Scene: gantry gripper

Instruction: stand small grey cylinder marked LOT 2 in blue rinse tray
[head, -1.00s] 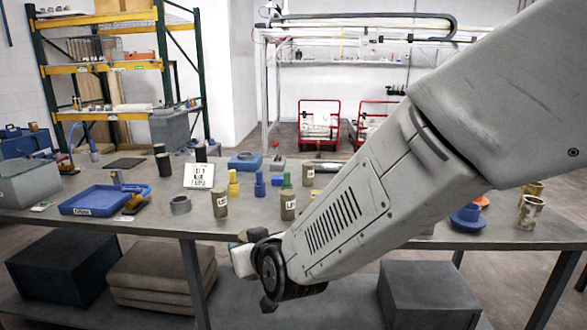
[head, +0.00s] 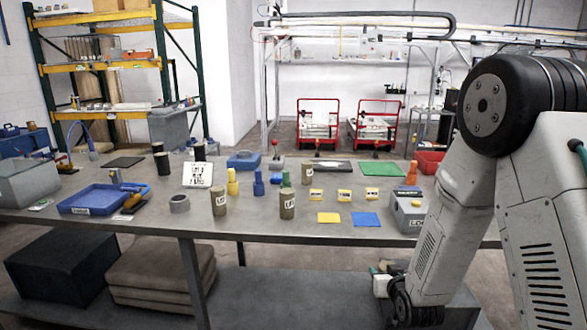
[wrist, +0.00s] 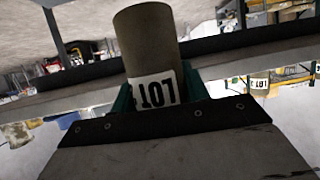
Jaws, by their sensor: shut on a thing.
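My gripper (wrist: 155,92) is shut on a grey cylinder (wrist: 148,45). In the wrist view its teal fingers sit on both sides of it. In the head view my gripper end is low at the right, in front of the table, and the held cylinder cannot be made out. A shallow blue tray (head: 75,209) with a label on its front lies at the left of the table, far from my gripper. A blue tool with a yellow part rests at its right edge.
Labelled cylinders stand mid-table (head: 219,202), (head: 287,204), near a grey ring (head: 179,204) and a white sign (head: 198,175). A grey box (head: 409,214) is at the right. A blue bin (head: 244,161) stands at the back. Bare tabletop lies along the front.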

